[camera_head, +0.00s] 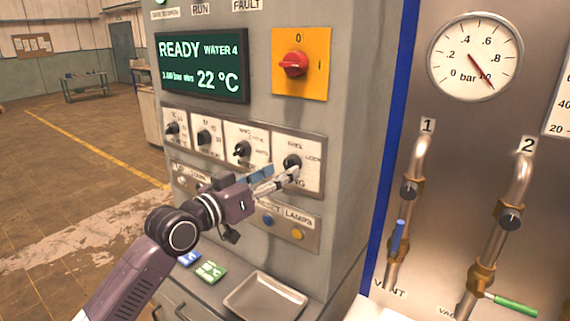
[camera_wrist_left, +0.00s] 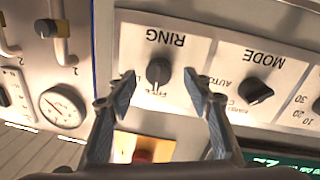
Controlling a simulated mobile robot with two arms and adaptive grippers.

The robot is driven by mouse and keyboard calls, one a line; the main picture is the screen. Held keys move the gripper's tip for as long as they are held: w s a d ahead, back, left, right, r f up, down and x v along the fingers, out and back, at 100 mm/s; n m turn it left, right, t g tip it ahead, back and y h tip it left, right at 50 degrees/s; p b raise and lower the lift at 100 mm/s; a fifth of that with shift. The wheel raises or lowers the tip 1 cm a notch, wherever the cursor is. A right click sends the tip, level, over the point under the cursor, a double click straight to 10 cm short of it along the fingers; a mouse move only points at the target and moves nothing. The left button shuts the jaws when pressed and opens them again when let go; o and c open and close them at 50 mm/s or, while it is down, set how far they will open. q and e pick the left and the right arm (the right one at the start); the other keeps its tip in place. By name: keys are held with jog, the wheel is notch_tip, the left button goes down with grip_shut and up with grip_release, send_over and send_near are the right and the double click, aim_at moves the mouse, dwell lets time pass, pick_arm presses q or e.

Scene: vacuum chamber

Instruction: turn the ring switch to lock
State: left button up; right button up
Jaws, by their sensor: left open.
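The ring switch is a black knob (camera_head: 292,162) on a white plate at the right end of the row of switches. LOCK is printed to its right in the head view, and another small label stands above it. In the left wrist view the knob (camera_wrist_left: 158,73) is seen upside down under the word RING. I cannot tell exactly where its pointer aims. My left gripper (camera_head: 279,178) is open in front of this plate. In the left wrist view its fingertips (camera_wrist_left: 162,88) stand on either side of the knob, with gaps visible on both sides. My right gripper is not in view.
The MODE switch (camera_wrist_left: 255,91) sits beside it. A red rotary switch (camera_head: 294,64) on a yellow plate is above. Lamp buttons (camera_head: 268,219) and a metal tray (camera_head: 264,298) are below. Pipes with valves (camera_head: 409,190) and a gauge (camera_head: 475,57) are at the right.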

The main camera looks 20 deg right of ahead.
aim_at(291, 165)
pick_arm(q)
jog(key=x, duration=0.2)
jog(key=shift+d+r+p, duration=0.1)
jog(key=shift+d+p, duration=0.2)
jog(key=shift+p, duration=0.05)
jog(key=shift+w+d, duration=0.1)
jog(key=shift+w, duration=0.15)
